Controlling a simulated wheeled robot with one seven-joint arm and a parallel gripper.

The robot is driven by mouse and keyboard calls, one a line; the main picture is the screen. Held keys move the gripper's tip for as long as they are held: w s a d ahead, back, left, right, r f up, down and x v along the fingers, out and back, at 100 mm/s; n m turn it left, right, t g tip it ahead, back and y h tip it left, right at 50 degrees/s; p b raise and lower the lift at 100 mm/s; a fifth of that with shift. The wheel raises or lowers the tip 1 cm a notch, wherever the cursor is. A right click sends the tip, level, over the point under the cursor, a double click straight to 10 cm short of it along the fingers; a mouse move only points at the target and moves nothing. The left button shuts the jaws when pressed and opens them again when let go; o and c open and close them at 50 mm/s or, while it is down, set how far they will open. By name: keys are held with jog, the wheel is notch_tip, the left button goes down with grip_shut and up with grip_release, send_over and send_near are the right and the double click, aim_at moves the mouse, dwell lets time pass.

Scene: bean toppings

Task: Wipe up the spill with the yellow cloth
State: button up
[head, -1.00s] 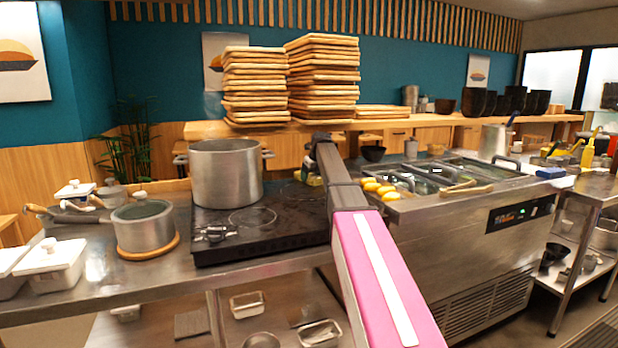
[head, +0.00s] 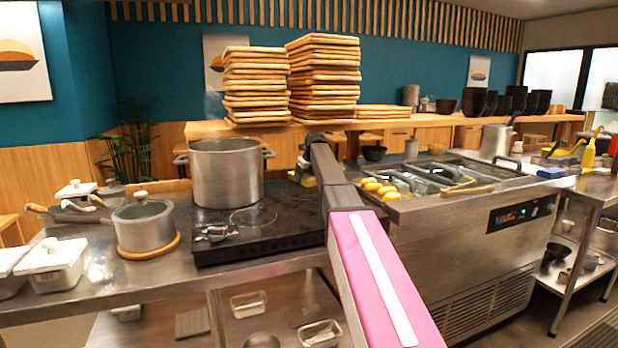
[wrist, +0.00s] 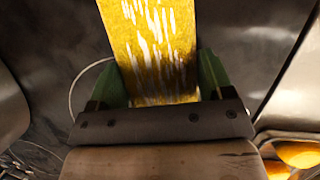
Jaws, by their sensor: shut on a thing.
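The yellow cloth (wrist: 152,45) fills the top middle of the wrist view, with pale streaks across it. My gripper (wrist: 155,85) is shut on it, with a green finger on each side. The cloth extends away from the fingertips over a dark surface with a thin pale ring. In the head view my gripper (head: 305,174) is beyond my pink and grey arm, over the right back part of the black cooktop (head: 285,215). My arm hides part of the cooktop there. I cannot make out the spill in either view. I cannot tell whether the cloth touches the surface.
A large steel pot (head: 226,175) stands on the cooktop left of my gripper. A lidded saucepan (head: 145,227) sits on a wooden trivet further left. Yellow food pieces (head: 378,187) lie right of my arm on the steel prep unit (head: 450,240). Stacked wooden trays (head: 325,80) stand behind on the shelf.

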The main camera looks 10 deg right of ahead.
aim_at(312, 175)
jog(key=shift+s+a, duration=0.15)
jog(key=shift+a, duration=0.3)
jog(key=shift+d, duration=0.1)
jog(key=shift+w+d, duration=0.25)
jog(key=shift+d, duration=0.7)
jog(key=shift+w+d, duration=0.2)
jog(key=shift+d, duration=0.75)
jog(key=shift+a, duration=0.1)
jog(key=shift+s+a, duration=0.25)
jog(key=shift+a, duration=0.7)
jog(key=shift+s+a, duration=0.2)
jog(key=shift+a, duration=0.75)
jog(key=shift+d, duration=0.1)
